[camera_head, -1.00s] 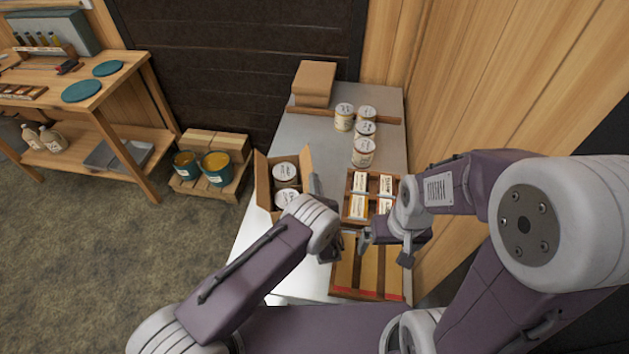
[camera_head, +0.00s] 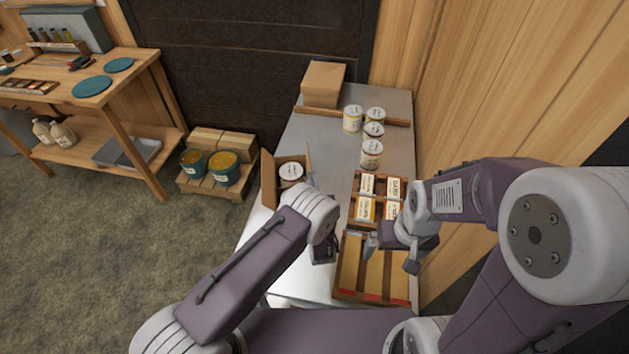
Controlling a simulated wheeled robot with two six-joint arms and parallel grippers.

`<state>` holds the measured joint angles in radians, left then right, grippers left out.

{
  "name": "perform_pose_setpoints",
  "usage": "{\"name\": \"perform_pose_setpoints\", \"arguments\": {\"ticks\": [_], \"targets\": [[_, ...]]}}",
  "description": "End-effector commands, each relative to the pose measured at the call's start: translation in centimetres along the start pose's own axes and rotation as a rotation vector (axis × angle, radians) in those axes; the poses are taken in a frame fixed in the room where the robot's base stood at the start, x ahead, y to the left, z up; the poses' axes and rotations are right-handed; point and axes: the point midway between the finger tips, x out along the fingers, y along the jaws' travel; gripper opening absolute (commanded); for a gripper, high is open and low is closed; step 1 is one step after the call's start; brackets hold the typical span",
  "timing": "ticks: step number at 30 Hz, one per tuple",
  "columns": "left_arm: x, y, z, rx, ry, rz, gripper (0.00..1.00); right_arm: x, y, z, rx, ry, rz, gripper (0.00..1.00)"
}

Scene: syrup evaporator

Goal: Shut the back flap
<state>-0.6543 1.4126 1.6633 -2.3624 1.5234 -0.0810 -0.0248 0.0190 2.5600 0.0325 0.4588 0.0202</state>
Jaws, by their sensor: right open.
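An open cardboard box (camera_head: 268,182) stands on the grey metal table, left of the wooden trays. A white-lidded can (camera_head: 291,171) shows inside it. A flap stands up on its left side, and cardboard rises behind the can; I cannot clearly tell how far the back flap is folded. My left arm covers the box's near part. My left gripper (camera_head: 324,249) is to the right of and nearer than the box, apart from the back flap; its jaws are too hidden to read. My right gripper (camera_head: 391,255) is open and empty over the near wooden tray.
A divided wooden tray (camera_head: 354,208) holds several labelled packets, with another wooden tray (camera_head: 344,275) nearer. Several labelled cans (camera_head: 371,154) and a closed carton (camera_head: 323,84) stand farther back. Bare table (camera_head: 325,150) lies between the box and cans. A wooden wall borders the right.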

Motion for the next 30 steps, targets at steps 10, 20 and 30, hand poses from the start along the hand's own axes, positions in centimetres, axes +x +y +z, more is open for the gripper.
{"name": "perform_pose_setpoints", "arguments": {"ticks": [10, 20, 30], "targets": [[0.04, 0.25, 0.11, -0.044, -0.003, 0.001, 0.0, 0.16, 0.0, 0.01, 0.0, 0.0, 0.0, 0.97], [0.04, 0.25, 0.12, -0.043, -0.003, 0.001, 0.2, 0.15, 0.0, 0.02, 0.0, 0.0, 0.0, 0.97], [-0.15, 0.21, -0.01, -0.042, -0.001, 0.0, 0.25, 0.23, 0.0, 0.03, 0.0, 0.0, 0.0, 0.97]]}}
